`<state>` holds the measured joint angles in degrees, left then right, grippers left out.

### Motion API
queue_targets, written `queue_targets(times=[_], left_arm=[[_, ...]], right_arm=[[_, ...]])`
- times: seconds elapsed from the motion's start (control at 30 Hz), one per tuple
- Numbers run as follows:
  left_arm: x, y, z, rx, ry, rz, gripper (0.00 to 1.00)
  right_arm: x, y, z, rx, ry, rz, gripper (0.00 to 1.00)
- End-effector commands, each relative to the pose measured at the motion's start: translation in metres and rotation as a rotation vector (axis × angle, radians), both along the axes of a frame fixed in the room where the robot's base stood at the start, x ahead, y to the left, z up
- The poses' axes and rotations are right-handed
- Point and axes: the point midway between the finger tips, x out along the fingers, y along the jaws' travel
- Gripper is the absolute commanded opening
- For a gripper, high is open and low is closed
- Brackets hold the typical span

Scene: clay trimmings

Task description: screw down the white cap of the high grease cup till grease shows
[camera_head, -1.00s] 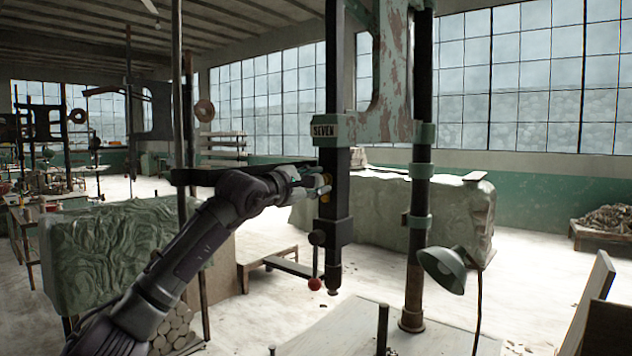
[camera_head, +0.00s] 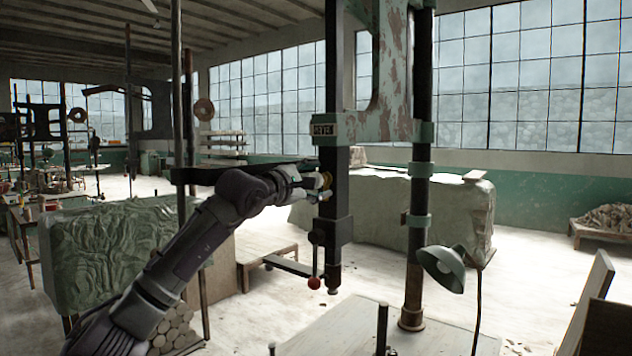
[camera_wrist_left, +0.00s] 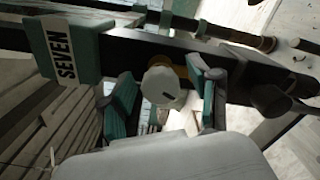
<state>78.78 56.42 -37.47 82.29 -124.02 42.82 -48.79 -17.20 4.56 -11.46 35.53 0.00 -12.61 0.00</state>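The white cap (camera_wrist_left: 161,88), with a dark mark on its face, shows in the left wrist view on the side of a black upright bar (camera_wrist_left: 240,78). A brass-coloured part (camera_wrist_left: 184,68) shows behind it; it also shows in the head view (camera_head: 327,180). My left gripper (camera_wrist_left: 165,95) is open, one teal-padded finger on each side of the cap, with gaps visible between pads and cap. In the head view my left gripper (camera_head: 318,186) is at the bar, below the label block, and hides the cap. I cannot make out grease. My right gripper is not in view.
The block marked SEVEN (camera_wrist_left: 68,50) sits beside the left finger.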

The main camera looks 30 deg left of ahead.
Motion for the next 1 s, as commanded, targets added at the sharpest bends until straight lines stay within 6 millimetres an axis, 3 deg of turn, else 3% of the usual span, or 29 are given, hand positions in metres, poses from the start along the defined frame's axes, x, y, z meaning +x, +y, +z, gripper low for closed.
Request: queue_targets(times=[0.27, 0.7, 1.0], left_arm=[[-0.012, 0.003, 0.000, 0.001, -0.001, 0.002, 0.61], [-0.099, 0.010, -0.001, 0.003, 0.002, 0.004, 0.61], [-0.120, 0.009, -0.001, 0.001, 0.001, 0.000, 0.61]], right_arm=[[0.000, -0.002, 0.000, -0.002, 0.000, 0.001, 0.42], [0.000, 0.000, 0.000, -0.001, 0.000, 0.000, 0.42], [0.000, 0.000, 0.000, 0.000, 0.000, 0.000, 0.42]])
